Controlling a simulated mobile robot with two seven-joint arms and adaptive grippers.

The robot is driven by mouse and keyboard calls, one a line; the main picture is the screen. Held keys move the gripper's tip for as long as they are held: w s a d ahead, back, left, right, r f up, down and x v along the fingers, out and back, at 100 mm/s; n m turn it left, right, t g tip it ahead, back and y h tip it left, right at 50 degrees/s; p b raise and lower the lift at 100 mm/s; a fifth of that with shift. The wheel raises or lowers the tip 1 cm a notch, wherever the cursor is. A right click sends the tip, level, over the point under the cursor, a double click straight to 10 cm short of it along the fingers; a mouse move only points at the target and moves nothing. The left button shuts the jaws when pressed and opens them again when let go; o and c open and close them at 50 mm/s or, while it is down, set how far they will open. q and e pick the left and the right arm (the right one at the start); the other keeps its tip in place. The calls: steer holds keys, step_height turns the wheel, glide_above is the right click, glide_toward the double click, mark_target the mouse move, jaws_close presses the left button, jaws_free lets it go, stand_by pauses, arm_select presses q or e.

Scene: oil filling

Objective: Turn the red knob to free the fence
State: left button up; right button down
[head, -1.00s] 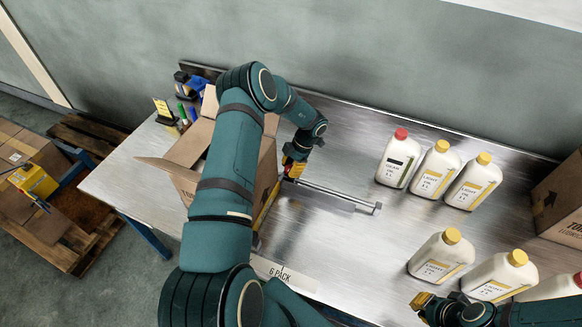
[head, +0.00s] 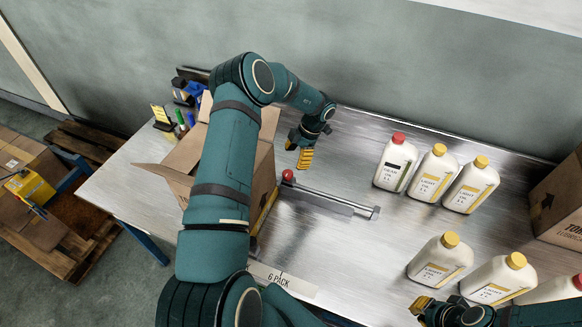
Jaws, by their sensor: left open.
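The red knob (head: 288,175) sits at the left end of the metal fence (head: 330,203), which lies on the steel table beside the open cardboard box. The fence runs from the knob toward the right. My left gripper (head: 305,158) is open and empty, with yellow fingers, above and slightly right of the knob, apart from it. My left arm crosses in front of the box. My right gripper (head: 422,304) is at the bottom edge near the white bottles; only part of it shows.
An open cardboard box (head: 181,158) stands left of the fence. Several white bottles (head: 431,173) with red or yellow caps stand to the right. Another carton (head: 560,205) is at the right edge. A "6 PACK" label (head: 283,281) is at the front edge. The table around the fence's right end is clear.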

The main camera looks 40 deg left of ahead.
arm_select(q)
steer(key=shift+v, duration=2.1)
steer(key=shift+s, duration=0.1)
